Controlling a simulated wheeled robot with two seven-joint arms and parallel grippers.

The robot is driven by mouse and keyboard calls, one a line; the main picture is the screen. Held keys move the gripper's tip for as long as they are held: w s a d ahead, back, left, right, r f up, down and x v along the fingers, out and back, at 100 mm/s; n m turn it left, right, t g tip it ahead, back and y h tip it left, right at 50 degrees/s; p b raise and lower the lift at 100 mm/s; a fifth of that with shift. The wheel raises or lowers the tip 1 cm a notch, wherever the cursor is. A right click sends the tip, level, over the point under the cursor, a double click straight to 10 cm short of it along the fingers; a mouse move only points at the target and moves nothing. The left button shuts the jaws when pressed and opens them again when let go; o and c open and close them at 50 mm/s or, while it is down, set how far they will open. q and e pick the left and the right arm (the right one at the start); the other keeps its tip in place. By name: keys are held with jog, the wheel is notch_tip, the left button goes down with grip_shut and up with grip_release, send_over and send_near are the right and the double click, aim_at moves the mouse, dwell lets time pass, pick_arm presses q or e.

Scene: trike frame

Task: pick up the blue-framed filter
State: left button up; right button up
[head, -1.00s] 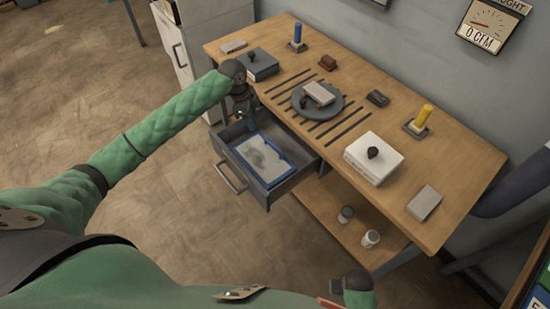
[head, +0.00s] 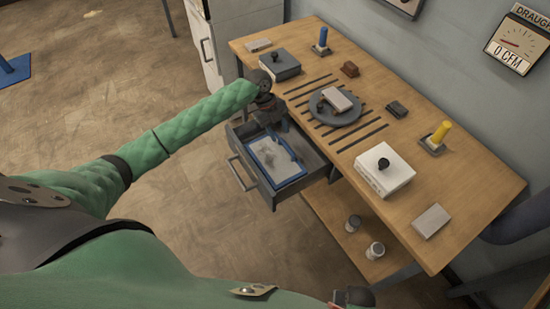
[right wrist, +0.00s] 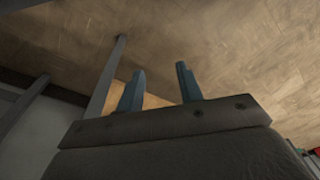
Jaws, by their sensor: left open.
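The blue-framed filter (head: 266,172) lies in the open drawer (head: 312,152), its pale panel facing up. My left gripper (head: 276,126) is open and points down at the far end of the filter, over the drawer's back left. The wrist and fingers hide part of that end, and I cannot tell whether the fingers touch the frame. My right gripper (right wrist: 160,88) shows in the right wrist view with its two fingers apart and nothing between them. In the head view only a dark part of it shows at the bottom edge.
The wooden bench (head: 465,190) stands above the drawer. It holds a white box (head: 388,178), a round grey plate (head: 330,118), a grey box (head: 280,65) and blue and yellow cylinders. Two small jars stand on the lower shelf (head: 330,215).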

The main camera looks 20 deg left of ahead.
aim_at(285, 144)
pick_arm(q)
jog(key=p+x, duration=0.1)
jog(key=x, duration=0.1)
jog(key=p+x, duration=0.1)
jog(key=x, duration=0.1)
jog(key=shift+d+f, duration=0.15)
jog(key=shift+d, duration=0.2)
jog(key=shift+f+p, duration=0.3)
jog(key=shift+f, duration=0.05)
jog(key=shift+d, duration=0.1)
grip_shut()
pick_arm(e)
notch_tip(285, 144, down, 8)
jog(key=s+d, duration=0.1)
jog(key=shift+s+d, duration=0.3)
jog(key=shift+d, duration=0.05)
